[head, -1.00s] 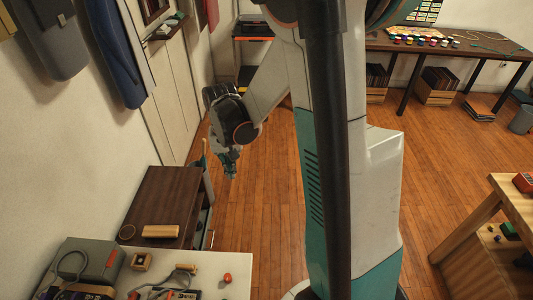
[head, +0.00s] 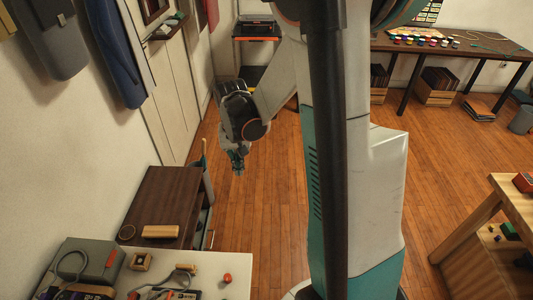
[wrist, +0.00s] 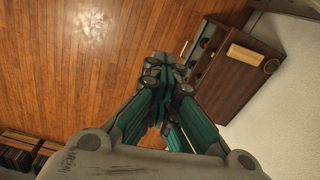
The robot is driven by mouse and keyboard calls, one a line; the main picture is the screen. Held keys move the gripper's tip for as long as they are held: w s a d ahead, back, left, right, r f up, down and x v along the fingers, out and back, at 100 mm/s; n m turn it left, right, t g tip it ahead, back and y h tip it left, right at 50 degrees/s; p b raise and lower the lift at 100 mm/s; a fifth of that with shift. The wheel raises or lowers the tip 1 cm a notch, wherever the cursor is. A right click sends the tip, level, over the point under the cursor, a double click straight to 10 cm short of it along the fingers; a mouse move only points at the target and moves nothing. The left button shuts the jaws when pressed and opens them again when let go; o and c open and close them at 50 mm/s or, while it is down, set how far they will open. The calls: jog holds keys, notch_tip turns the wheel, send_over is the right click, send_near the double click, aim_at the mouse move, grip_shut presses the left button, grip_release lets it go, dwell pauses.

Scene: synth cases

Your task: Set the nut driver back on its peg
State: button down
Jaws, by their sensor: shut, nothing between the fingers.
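I cannot make out the nut driver or its peg for certain in either view. My gripper (head: 238,170) hangs over bare wooden floor, to the right of a dark brown cabinet (head: 170,192) in the head view. In the wrist view my gripper (wrist: 168,68) shows its teal fingers together, with nothing between them. The cabinet lies beyond the fingertips at the upper right there, apart from them.
A light block (head: 160,231) lies on the cabinet. A white table (head: 209,265) with a grey box (head: 90,259), cables and small items stands at the lower left. A wooden bench (head: 508,195) is at the right. The floor (head: 262,205) between is clear.

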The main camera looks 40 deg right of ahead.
jog(key=shift+d, duration=0.2)
jog(key=shift+s+d, duration=0.1)
jog(key=shift+d, duration=0.25)
jog(key=shift+s+d, duration=0.1)
jog(key=shift+d, duration=0.6)
jog(key=shift+d, duration=0.3)
jog(key=shift+s+d, duration=0.15)
jog(key=shift+d, duration=0.2)
jog(key=shift+d, duration=0.35)
jog(key=shift+s+d+m, duration=0.1)
jog(key=shift+d+m, duration=0.2)
jog(key=shift+d, duration=0.35)
jog(key=shift+s+d, duration=0.2)
jog(key=shift+d, duration=0.45)
